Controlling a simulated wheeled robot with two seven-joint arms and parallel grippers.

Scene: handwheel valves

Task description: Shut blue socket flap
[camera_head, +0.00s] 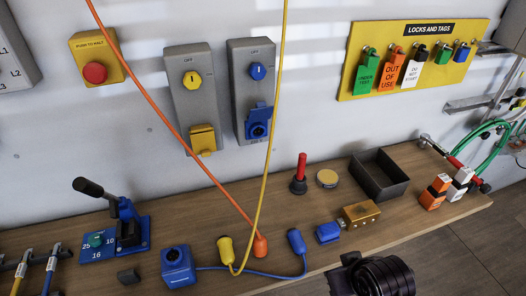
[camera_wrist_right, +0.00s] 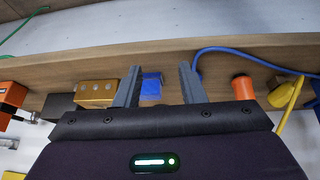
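The blue socket (camera_head: 257,130) is on the lower part of the right-hand grey wall box (camera_head: 240,80). Its blue flap (camera_head: 260,108) appears raised above the round dark opening, so it stands open. A blue switch knob (camera_head: 257,71) is higher on the same box. My right gripper (camera_wrist_right: 160,67) is open in the right wrist view, with nothing between its fingers that I can see held. A small blue block (camera_wrist_right: 152,88) on the bench shows between the fingers, apparently beyond them. My right wrist shows at the bottom of the head view, well away from the socket. My left gripper is out of view.
A yellow socket (camera_head: 202,138) is on the neighbouring grey box. Orange and yellow cables (camera_head: 281,70) hang before the wall, the yellow close to the blue socket. The bench (camera_head: 330,190) holds a red-handled part (camera_head: 300,175), a dark tray (camera_head: 380,178) and a brass block (camera_head: 360,213).

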